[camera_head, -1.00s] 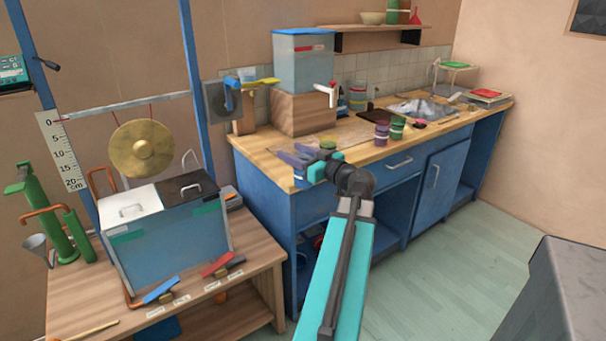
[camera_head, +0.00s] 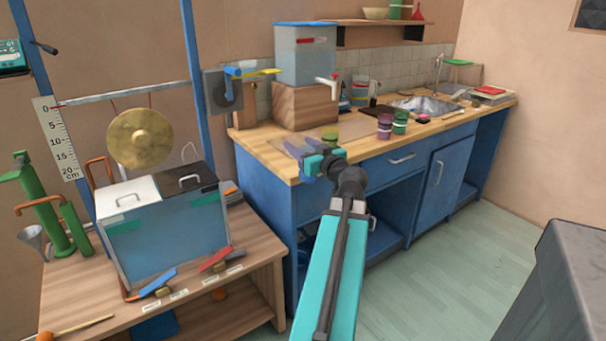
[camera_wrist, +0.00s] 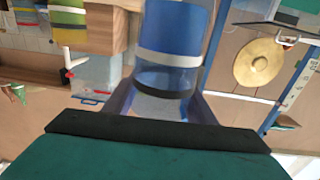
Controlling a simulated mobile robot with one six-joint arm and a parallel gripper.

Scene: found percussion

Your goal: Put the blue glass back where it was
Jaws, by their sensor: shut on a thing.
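The blue glass (camera_wrist: 175,35) fills the space between my fingers in the wrist view. It is clear, with a wide blue band, a pale band and a dark band. My gripper (camera_wrist: 160,98) is shut on it, one finger on each side. In the head view my gripper (camera_head: 305,160) is near the front left part of the wooden counter (camera_head: 262,145). The glass is small and mostly hidden there by the gripper, so I cannot tell its height above the counter.
A purple cup (camera_head: 385,127) and a green cup (camera_head: 400,122) stand on the counter right of my gripper. A tank on a wooden block (camera_head: 305,107) stands at the back. A gong (camera_head: 140,138) hangs at the left.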

